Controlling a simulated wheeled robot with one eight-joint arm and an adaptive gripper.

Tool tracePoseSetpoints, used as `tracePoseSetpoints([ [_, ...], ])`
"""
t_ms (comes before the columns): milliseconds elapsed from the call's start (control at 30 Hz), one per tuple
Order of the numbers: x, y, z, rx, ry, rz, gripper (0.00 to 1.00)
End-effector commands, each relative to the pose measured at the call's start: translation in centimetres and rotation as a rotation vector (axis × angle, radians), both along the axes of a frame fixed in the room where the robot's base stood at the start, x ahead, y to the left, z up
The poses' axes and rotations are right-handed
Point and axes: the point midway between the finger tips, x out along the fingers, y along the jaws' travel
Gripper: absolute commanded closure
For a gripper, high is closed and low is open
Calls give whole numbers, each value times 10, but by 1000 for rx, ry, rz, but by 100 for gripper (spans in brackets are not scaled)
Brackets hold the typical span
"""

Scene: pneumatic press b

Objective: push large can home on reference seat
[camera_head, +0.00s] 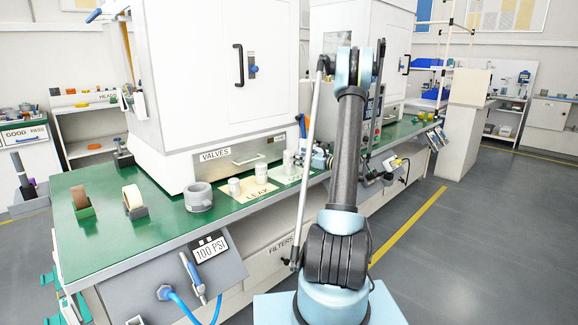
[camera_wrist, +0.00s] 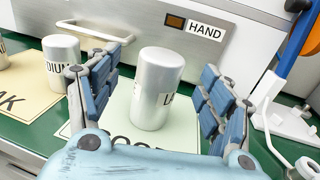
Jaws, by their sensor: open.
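The large can (camera_wrist: 157,88) is a pale metal cylinder with a partly visible "LA" label. It stands upright on the "GOOD" mat (camera_wrist: 185,137) in the wrist view. My gripper (camera_wrist: 163,74) is open, with a blue-padded finger on each side of the can. Gaps show between both fingers and the can. In the head view the large can (camera_head: 288,158) stands on the bench beside my gripper (camera_head: 317,158), which is partly hidden by my arm. I cannot pick out the reference seat with certainty in either view.
A medium can (camera_wrist: 62,64) stands just left of my left finger. The machine's front panel with a drawer handle (camera_wrist: 94,31) rises close behind. A white fixture (camera_wrist: 280,120) with an orange and blue lever is at the right. A smaller can (camera_head: 234,187) and grey cup (camera_head: 199,197) stand farther left.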

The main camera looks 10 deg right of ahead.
Motion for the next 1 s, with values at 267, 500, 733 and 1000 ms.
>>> tracePoseSetpoints([
  [267,10,10,-1,0,0,1,27],
  [500,30,29,-6,0,0,2,27],
  [733,44,44,-6,0,0,0,27],
  [1000,44,44,-6,0,0,0,47],
])
